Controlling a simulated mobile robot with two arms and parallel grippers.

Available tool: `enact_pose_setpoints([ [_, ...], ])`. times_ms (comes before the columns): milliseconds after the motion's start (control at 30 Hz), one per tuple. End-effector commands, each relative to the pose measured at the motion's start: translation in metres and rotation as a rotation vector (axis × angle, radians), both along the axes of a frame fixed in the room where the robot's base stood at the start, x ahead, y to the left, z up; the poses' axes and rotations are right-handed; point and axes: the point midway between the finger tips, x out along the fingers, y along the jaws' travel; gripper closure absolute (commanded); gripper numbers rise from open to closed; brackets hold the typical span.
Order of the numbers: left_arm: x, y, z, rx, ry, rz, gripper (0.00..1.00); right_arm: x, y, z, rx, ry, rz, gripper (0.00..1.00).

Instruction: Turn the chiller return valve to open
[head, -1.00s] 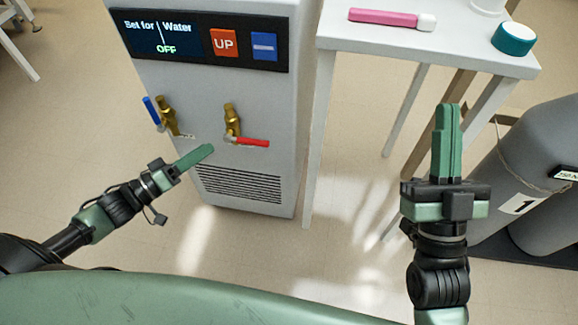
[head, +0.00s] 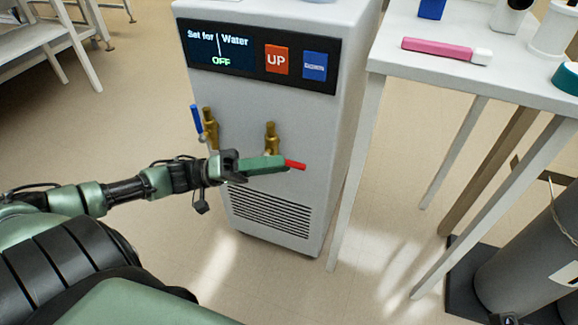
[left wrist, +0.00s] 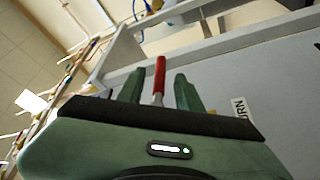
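The chiller (head: 352,50) is a grey cabinet with a panel reading "Set for Water OFF". The return valve has a brass body (head: 271,138) and a red lever (head: 295,165) pointing sideways to the right. My left gripper (head: 280,163) is at this lever and covers most of it in the head view. In the left wrist view the red lever (left wrist: 160,75) stands between my two spread fingers, with gaps on both sides. A label ending in "URN" (left wrist: 240,109) is beside it. My right gripper is out of view.
A second brass valve (head: 210,128) with a blue lever (head: 196,121) pointing up is to the left. A white table (head: 500,80) stands close on the right, holding a pink item (head: 437,50).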

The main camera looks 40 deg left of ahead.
Motion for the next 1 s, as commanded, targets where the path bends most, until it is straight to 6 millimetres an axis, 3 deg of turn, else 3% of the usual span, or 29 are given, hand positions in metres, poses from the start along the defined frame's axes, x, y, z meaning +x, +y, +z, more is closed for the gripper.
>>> enact_pose_setpoints([
  [200, 0.013, -0.021, 0.004, 0.000, -0.001, 0.000, 0.65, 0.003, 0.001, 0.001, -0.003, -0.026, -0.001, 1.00],
  [533, 0.015, -0.024, 0.006, 0.001, 0.001, 0.001, 0.65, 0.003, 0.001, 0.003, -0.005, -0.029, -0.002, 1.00],
  [667, 0.015, -0.024, 0.006, 0.000, 0.000, 0.001, 1.00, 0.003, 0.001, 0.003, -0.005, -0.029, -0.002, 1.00],
  [1000, 0.015, -0.024, 0.006, 0.000, 0.000, 0.001, 1.00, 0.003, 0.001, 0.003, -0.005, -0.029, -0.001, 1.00],
])
